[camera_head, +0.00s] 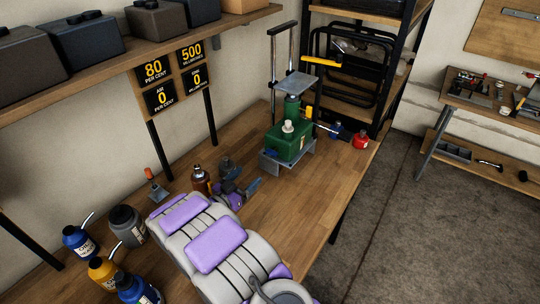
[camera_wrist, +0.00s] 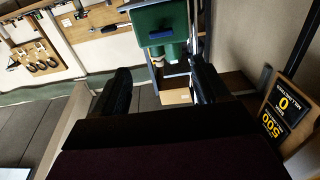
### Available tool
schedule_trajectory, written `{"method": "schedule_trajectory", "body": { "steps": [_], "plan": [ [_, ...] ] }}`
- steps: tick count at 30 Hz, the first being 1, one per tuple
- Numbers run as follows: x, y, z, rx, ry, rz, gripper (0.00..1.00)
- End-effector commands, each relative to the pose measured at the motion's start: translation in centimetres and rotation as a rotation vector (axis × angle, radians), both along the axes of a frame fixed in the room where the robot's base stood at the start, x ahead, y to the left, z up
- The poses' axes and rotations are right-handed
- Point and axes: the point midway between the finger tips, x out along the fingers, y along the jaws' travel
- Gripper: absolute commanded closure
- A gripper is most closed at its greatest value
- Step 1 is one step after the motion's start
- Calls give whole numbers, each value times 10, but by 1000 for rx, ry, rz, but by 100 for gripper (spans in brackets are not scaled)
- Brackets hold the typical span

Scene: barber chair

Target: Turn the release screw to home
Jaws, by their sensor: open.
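A green hydraulic unit (camera_head: 288,143) with a green cylinder (camera_head: 292,107) on top stands on a grey metal base on the bench. A small blue part (camera_head: 271,153) sits on its near left side; I cannot tell whether this is the release screw.
Bottles, including an amber one (camera_head: 201,181), stand close by my gripper. Number signs (camera_head: 177,78) hang at the left. The bench's front right is clear.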

Motion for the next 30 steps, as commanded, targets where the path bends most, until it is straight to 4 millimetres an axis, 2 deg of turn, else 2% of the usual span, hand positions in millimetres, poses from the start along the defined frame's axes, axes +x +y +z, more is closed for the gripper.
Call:
{"method": "schedule_trajectory", "body": {
  "steps": [3,18,24,30],
  "plan": [
    [21,-14,-3,-1,2,-5,26],
    [98,-68,-2,3,1,-2,26],
    [114,-76,-2,-1,2,1,26],
    [119,-77,-1,-3,2,2,26]
  ]
}}
